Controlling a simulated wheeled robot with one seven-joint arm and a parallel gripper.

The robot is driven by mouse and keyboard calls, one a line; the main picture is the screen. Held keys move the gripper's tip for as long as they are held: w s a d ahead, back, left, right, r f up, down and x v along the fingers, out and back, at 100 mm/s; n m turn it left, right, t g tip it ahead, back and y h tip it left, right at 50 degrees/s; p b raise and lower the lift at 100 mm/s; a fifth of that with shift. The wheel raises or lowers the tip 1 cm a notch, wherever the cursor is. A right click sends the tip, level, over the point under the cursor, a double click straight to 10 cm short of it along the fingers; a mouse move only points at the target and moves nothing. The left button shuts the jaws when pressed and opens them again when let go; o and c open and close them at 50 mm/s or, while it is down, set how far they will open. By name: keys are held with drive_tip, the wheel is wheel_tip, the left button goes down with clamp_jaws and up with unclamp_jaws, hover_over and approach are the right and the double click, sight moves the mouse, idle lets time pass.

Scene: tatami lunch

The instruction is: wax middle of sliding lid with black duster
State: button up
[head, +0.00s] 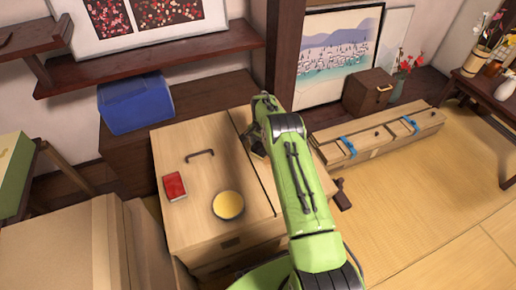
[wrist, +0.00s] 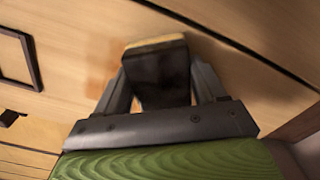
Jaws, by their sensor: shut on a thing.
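The wooden chest has a pale sliding lid (head: 178,138) with a dark bar handle (head: 200,155). The lid's grain also fills much of the wrist view (wrist: 75,35), with a dark frame-like handle (wrist: 20,60) at the left. My gripper (head: 255,147) is over the lid's right part, near a dark seam. In the wrist view my gripper (wrist: 160,92) is shut on the black duster (wrist: 155,75), which has a tan edge. The duster is at or just above the wood; contact is unclear. A faint brownish patch shows beside it. My arm hides part of the chest.
A red box (head: 174,186) and a round tin with yellow contents (head: 228,205) stand on the chest top. A blue bin (head: 135,103) is behind left. A long wooden box with blue straps (head: 380,135) lies right. Open tatami (head: 430,200) is at right.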

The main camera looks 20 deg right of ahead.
drive_tip(key=shift+d+f, duration=0.1)
drive_tip(key=shift+d, duration=4.6)
wheel_tip(320, 180, up, 6)
drive_tip(key=p, duration=0.5)
drive_tip(key=shift+r, duration=0.2)
wheel_tip(320, 180, up, 3)
drive_tip(key=shift+f, duration=0.15)
